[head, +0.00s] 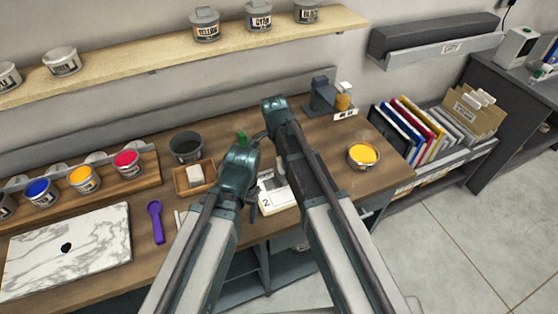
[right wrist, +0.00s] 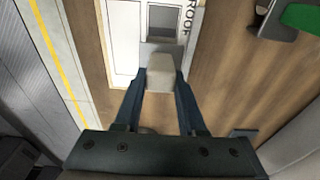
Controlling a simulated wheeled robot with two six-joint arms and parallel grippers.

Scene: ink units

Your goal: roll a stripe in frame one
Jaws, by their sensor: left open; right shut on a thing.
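My right gripper (right wrist: 160,82) is shut on a pale grey-beige block (right wrist: 160,70), seen from above in the right wrist view. I cannot tell whether it is a roller's handle. The block is over or beside a white sheet (right wrist: 123,45) lettered "ROOF" in part, with a darker grey square (right wrist: 162,22) just ahead. Contact with the sheet cannot be told. In the head view a white card marked 2 (head: 277,201) shows between my arms, which hide most of that area. My left gripper (head: 254,206) is open beside the card, its tips poorly seen.
An open yellow tin (head: 363,155) stands at right on the bench. A wooden tray (head: 207,186) holds a pale block. A purple spatula (head: 156,222) lies by the marble slab (head: 100,235). Several ink tins (head: 84,179) stand at left. A rack (head: 440,150) holds coloured boards.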

